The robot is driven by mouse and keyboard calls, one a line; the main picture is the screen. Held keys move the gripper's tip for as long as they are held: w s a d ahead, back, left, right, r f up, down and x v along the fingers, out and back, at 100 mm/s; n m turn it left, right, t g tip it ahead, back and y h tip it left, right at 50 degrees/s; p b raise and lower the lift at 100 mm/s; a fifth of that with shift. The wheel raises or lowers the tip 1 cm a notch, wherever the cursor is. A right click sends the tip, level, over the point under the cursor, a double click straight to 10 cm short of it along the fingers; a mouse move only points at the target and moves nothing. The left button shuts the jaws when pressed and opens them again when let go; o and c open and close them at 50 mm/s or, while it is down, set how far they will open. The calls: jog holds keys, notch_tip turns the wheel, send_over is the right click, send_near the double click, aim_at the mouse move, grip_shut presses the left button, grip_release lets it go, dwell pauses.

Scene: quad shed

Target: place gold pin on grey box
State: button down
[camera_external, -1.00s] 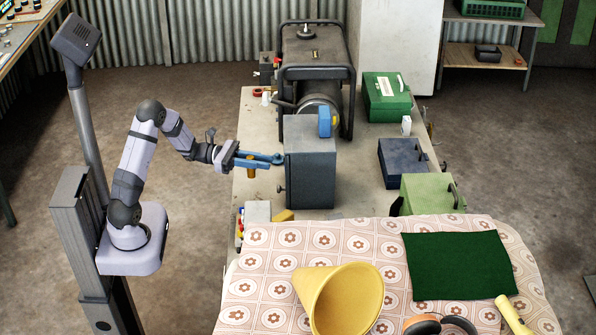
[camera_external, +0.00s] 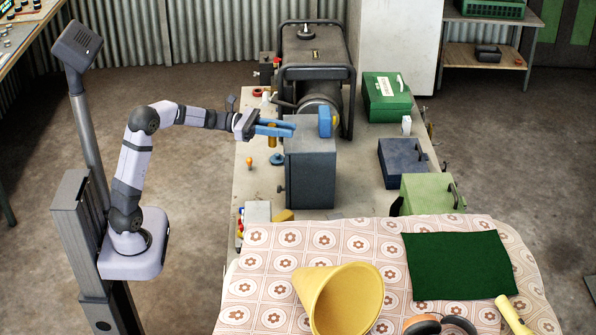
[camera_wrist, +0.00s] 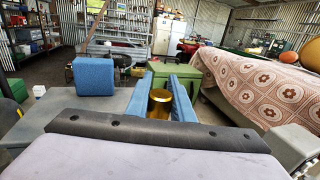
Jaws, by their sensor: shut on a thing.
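The gold pin (camera_external: 272,138) is held between the blue fingers of my gripper (camera_external: 291,127) and hangs below them in the external view. In the wrist view the pin (camera_wrist: 160,103) shows as a gold cylinder between the two fingers (camera_wrist: 162,82). The grey box (camera_external: 312,170) stands on the table to the right of the pin. The fingertips are at about the height of its top, near its left edge. In the wrist view its grey top (camera_wrist: 60,116) lies left of the fingers.
A blue block (camera_external: 325,122) stands on the back right of the box top, leaving the front part bare. A dark generator (camera_external: 315,60) stands behind. A blue disc (camera_external: 277,159) and a small orange-topped thing (camera_external: 249,162) are on the table left of the box.

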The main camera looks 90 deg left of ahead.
jog(key=s+d+b+x, duration=0.1)
jog(key=d+b+x, duration=0.2)
jog(key=x, duration=0.8)
jog(key=s+d+r+b+x, duration=0.1)
jog(key=d+b+x, duration=0.15)
jog(key=x, duration=0.95)
notch_tip(320, 180, down, 23)
jog(key=shift+w+p, duration=0.25)
jog(key=shift+p, duration=0.15)
jog(key=shift+a, duration=0.15)
jog(key=c, duration=1.8)
grip_release()
jog(key=shift+f, duration=0.15)
jog(key=shift+c, duration=0.2)
jog(key=o, duration=0.3)
